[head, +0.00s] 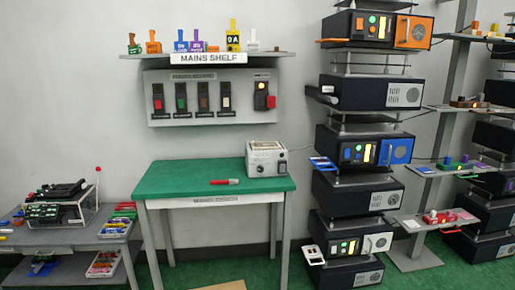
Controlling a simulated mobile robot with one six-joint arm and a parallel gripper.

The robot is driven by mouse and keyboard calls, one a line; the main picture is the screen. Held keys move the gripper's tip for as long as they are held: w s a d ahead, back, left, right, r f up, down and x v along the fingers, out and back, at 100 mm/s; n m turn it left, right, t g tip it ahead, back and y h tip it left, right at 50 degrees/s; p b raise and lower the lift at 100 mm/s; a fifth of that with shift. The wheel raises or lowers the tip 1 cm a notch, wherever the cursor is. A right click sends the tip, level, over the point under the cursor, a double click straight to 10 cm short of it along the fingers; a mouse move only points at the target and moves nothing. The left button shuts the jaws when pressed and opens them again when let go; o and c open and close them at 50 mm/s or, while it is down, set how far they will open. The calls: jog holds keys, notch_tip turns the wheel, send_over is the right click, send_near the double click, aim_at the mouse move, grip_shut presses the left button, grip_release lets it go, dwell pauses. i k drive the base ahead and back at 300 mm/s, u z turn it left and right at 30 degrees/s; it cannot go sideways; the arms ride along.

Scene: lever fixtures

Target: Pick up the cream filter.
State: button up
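A pale, cream-to-white upright piece with a narrow top (252,41) stands on the mains shelf (270,55), right of the yellow piece marked "9A" (233,40). It looks like the cream filter, but it is too small to be sure. It stands upright and nothing covers it. My gripper is not in view.
Orange (154,44), blue (181,43) and purple (197,42) pieces share the shelf. A switch panel (213,120) hangs below. The green-topped table (190,183) holds a grey box (266,158) and red tool (224,182). Device stacks (375,93) stand right; a low cart (75,236) left.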

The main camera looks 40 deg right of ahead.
aim_at(269, 144)
jog(key=z, duration=0.05)
jog(key=i, duration=1)
jog(key=u, duration=0.05)
